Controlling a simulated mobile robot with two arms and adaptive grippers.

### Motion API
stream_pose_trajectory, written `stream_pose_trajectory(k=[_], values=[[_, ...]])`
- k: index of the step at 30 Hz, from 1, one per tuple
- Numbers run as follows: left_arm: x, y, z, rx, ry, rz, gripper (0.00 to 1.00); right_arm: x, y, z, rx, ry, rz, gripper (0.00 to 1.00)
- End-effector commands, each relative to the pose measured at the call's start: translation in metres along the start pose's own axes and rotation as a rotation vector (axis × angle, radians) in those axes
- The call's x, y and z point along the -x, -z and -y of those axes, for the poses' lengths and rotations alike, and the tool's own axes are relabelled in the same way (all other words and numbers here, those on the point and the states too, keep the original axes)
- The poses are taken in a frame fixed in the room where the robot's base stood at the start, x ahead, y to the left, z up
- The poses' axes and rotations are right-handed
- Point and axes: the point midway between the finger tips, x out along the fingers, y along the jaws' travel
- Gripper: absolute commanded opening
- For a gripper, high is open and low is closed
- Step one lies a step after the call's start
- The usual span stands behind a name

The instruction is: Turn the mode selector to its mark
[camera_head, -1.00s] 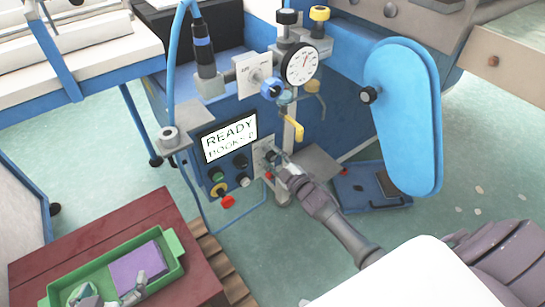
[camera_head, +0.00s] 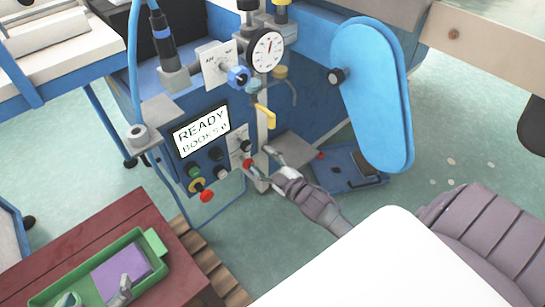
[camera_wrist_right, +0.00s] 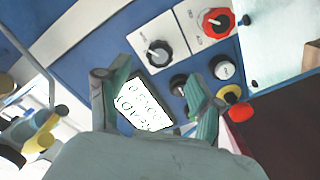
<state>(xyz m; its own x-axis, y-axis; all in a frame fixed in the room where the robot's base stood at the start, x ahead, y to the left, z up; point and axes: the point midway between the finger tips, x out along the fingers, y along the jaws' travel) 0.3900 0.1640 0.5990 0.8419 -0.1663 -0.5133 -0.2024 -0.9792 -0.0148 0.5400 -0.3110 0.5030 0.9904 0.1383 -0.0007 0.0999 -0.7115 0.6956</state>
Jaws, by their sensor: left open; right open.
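The mode selector looks to be the black knob (camera_head: 245,147) on a white plate beside the READY display (camera_head: 201,132). The right wrist view shows a black knob (camera_wrist_right: 158,53) on its plate, with a pale pointer line; its mark is too small to read. My right gripper (camera_head: 261,163) is open, its fingers spread in front of the panel, apart from the knob as far as I can tell. In the right wrist view its fingers (camera_wrist_right: 152,98) hold nothing. My left gripper (camera_head: 96,297) is open, low over the green tray (camera_head: 155,243) and partly cut off.
A red knob (camera_wrist_right: 215,22) on a white plate sits beside the black one. Several push buttons and a red stop button (camera_head: 207,196) are below the display. A yellow lever (camera_head: 266,115) and dial gauge (camera_head: 266,50) stand above.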

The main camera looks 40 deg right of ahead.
Motion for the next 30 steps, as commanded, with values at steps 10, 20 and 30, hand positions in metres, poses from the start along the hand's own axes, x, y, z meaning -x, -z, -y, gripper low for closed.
stream_pose_trajectory(k=[10, 20, 30], values=[[0.000, 0.000, 0.000, 0.000, 0.000, 0.000, 1.00, 0.042, 0.000, 0.000, 0.000, -0.001, 0.001, 0.66], [0.000, 0.000, 0.000, 0.000, 0.000, 0.000, 1.00, 0.043, 0.000, 0.000, 0.000, -0.001, 0.000, 0.66], [0.000, 0.000, 0.000, 0.001, 0.000, 0.000, 1.00, 0.043, 0.000, 0.000, 0.000, 0.000, 0.001, 0.66]])
